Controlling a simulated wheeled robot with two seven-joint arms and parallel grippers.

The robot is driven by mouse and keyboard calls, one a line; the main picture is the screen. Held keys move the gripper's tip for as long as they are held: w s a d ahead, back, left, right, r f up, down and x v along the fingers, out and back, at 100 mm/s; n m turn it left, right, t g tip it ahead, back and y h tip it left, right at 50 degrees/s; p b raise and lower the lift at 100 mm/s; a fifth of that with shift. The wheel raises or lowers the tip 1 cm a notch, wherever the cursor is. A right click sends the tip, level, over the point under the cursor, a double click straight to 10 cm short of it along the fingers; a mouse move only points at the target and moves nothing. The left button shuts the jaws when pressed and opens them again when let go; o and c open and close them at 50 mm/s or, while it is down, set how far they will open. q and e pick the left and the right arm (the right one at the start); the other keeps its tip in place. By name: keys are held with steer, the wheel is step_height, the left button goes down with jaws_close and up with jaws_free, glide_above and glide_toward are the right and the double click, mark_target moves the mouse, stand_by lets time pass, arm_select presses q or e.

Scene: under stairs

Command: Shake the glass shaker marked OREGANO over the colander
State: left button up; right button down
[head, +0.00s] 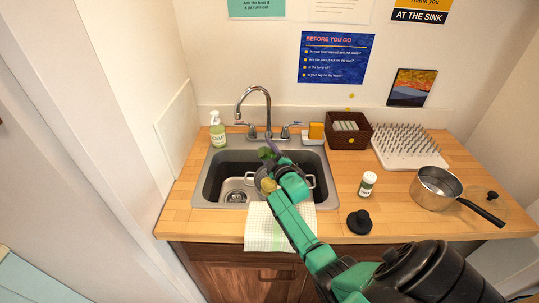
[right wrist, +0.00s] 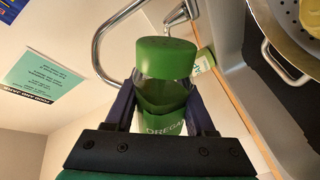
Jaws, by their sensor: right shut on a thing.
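My right gripper (head: 270,150) is over the sink, with its arm reaching in from the lower right. In the right wrist view, the gripper (right wrist: 165,105) is shut on a glass shaker (right wrist: 166,60) with a green cap. Its green label reads OREGA before a finger cuts it off. In the head view only a little green of the shaker (head: 265,153) shows by the fingers. The metal colander (head: 311,181) is in the sink, mostly hidden by my arm; its perforated rim and handle show in the right wrist view (right wrist: 287,38). Something yellow lies in it. My left gripper is not in view.
The faucet (head: 253,92) arches behind the gripper. A soap bottle (head: 217,132) stands left. A towel (head: 262,232) hangs over the sink's front. Right are another shaker (head: 367,186), a black lid (head: 359,222), a basket (head: 347,138), a drying rack (head: 408,150) and a pot (head: 436,190).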

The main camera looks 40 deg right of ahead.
steer(key=shift+r, duration=0.15)
stand_by(0.4)
step_height(320, 180, up, 3)
steer(key=shift+f+p, duration=0.1)
steer(key=shift+p, duration=1.15)
step_height(320, 180, down, 3)
steer(key=b, duration=0.3)
